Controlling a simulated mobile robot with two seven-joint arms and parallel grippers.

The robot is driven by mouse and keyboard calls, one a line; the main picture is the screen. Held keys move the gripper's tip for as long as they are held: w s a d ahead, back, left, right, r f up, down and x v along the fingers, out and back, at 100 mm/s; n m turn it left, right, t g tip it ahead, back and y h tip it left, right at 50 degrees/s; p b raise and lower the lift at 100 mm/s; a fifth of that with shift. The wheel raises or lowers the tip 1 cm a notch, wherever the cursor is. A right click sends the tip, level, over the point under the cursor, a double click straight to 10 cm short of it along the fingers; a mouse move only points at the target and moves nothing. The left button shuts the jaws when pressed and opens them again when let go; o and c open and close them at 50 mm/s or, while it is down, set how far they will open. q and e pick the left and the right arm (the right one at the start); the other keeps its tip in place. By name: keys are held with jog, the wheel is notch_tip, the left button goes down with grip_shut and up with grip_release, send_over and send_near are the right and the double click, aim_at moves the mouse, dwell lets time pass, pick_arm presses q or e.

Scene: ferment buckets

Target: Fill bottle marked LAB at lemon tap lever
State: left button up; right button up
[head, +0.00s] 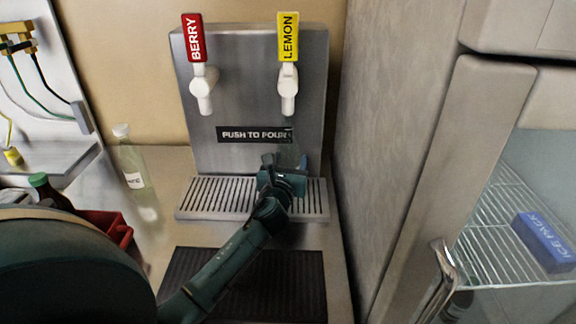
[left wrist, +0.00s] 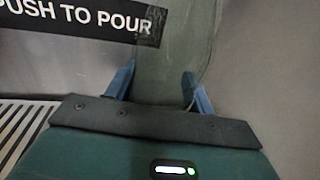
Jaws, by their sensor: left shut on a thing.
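The yellow LEMON lever (head: 288,37) stands upright above its white tap (head: 288,90) on the right of the steel dispenser (head: 235,105). My left gripper (head: 285,164) is in front of the dispenser, above the drip tray and below the lemon tap. In the left wrist view its blue fingers (left wrist: 158,88) are shut on a clear greenish bottle (left wrist: 175,50). The bottle shows only faintly in the head view (head: 287,134), under the spout. No label shows on it, and I cannot tell whether it holds liquid. My right gripper is not in view.
The red BERRY lever (head: 193,37) is to the left. A slatted drip tray (head: 205,212) and dark mat (head: 195,268) lie below. A capped, labelled bottle (head: 131,160) stands left on the counter, near a red crate (head: 118,230). A wall and glass-door fridge close off the right.

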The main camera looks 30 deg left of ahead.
pick_arm(q)
jog(key=shift+f+b, duration=0.3)
jog(key=shift+f, duration=0.25)
jog(key=o, duration=1.3)
jog(key=v, duration=1.3)
jog(key=shift+s+b, duration=0.1)
jog(key=shift+b, duration=0.2)
jog(key=shift+s+d, duration=0.1)
